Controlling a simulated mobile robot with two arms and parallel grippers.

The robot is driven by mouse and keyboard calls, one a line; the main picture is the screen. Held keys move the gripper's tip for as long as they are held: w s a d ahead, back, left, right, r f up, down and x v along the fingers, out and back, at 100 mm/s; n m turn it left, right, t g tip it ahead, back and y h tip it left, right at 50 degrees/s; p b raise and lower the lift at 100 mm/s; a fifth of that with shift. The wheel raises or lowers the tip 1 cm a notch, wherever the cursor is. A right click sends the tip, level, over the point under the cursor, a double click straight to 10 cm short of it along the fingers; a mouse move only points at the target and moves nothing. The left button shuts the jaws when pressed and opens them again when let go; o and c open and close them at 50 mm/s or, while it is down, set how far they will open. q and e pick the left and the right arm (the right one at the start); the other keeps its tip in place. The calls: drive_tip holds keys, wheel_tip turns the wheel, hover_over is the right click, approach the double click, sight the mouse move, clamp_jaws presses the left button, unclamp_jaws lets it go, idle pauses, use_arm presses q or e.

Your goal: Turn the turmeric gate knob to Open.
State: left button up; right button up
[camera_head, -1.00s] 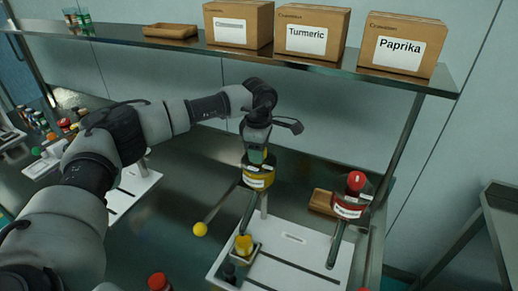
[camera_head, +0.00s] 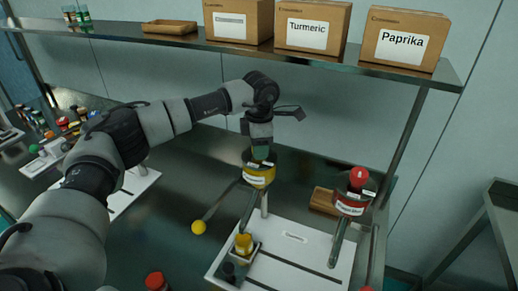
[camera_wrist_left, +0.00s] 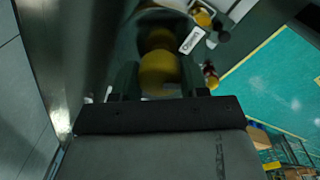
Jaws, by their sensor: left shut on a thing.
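The turmeric unit is a yellow round hopper (camera_head: 258,181) with a white label, on a post above a white base plate. Small white labels show on its top rim; I cannot read them. My left gripper (camera_head: 260,153) points down onto the top of the hopper and is shut on the yellow knob, which the fingers mostly hide in the head view. In the left wrist view the yellow knob (camera_wrist_left: 158,70) sits between the two fingers. Which way the knob points cannot be told. My right gripper is not in view.
A lever with a yellow ball (camera_head: 199,227) sticks out left of the hopper. A red hopper (camera_head: 352,205) with a red knob stands to the right. A shelf (camera_head: 330,70) with cardboard boxes runs behind and above. A yellow-capped jar (camera_head: 243,243) stands below the hopper.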

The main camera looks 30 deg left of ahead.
use_arm(q)
drive_tip(key=n+b, duration=0.1)
drive_tip(key=n, duration=0.5)
drive_tip(key=shift+b, duration=0.4)
drive_tip(key=n, duration=0.3)
drive_tip(key=shift+r+n+b, duration=0.1)
drive_tip(key=shift+n+b, duration=0.2)
drive_tip(key=shift+n, duration=0.1)
drive_tip(key=shift+w+n, duration=0.1)
drive_tip(key=shift+n, duration=1.5)
drive_tip(key=shift+r, duration=0.1)
drive_tip(key=o, duration=0.9)
drive_tip(key=shift+o, duration=0.2)
wheel_tip(320, 180, up, 11)
drive_tip(key=b, duration=0.2)
drive_tip(key=shift+d+f+b, duration=0.2)
drive_tip(key=shift+b, duration=0.1)
drive_tip(key=shift+f, duration=0.1)
